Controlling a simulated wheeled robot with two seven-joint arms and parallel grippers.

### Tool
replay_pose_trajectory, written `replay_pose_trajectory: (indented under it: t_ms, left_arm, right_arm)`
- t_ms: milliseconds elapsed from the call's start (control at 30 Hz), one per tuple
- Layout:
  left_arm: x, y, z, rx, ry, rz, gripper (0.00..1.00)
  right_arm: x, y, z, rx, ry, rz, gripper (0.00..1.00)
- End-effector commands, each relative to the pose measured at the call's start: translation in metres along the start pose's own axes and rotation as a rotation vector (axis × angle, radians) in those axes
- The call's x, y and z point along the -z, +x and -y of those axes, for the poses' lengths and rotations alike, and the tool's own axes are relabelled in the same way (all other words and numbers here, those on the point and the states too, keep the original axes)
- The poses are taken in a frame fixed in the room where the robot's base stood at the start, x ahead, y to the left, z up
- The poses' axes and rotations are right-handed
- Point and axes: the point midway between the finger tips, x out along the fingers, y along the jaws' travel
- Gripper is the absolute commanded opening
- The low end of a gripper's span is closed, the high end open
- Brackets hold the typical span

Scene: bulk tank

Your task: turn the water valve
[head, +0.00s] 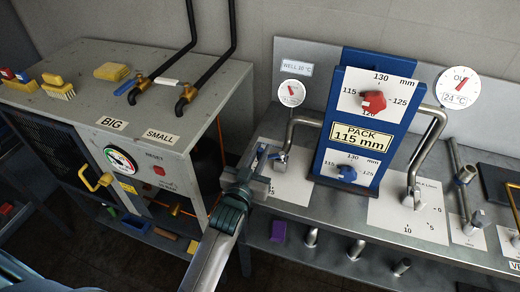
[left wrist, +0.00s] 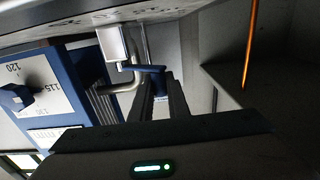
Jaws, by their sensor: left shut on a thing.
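A small valve with a blue lever (head: 276,156) sits at the foot of a bent metal pipe (head: 292,132) on the left end of the steel bench. My left gripper (head: 258,172) is at this lever, shut on it. In the left wrist view the blue lever (left wrist: 145,69) runs across the tips of my left gripper's fingers (left wrist: 160,80), with the metal pipe beyond. The fingers hide part of the lever. No label reading water is legible at the valve. My right gripper is not in view.
A blue stand (head: 338,130) with red and blue knobs rises right of the valve. Another bent pipe (head: 412,180) is farther right. A grey cabinet (head: 190,95) with brass taps, a gauge and a yellow handle stands to the left. A gap separates cabinet and bench.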

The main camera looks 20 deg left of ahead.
Motion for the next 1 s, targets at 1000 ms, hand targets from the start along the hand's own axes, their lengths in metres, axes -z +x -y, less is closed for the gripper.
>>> replay_pose_trajectory:
  t_ms: [1000]
  left_arm:
    - [-0.0003, -0.0055, -0.0016, 0.04, 0.001, 0.001, 0.34]
  right_arm:
    - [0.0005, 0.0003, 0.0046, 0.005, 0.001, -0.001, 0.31]
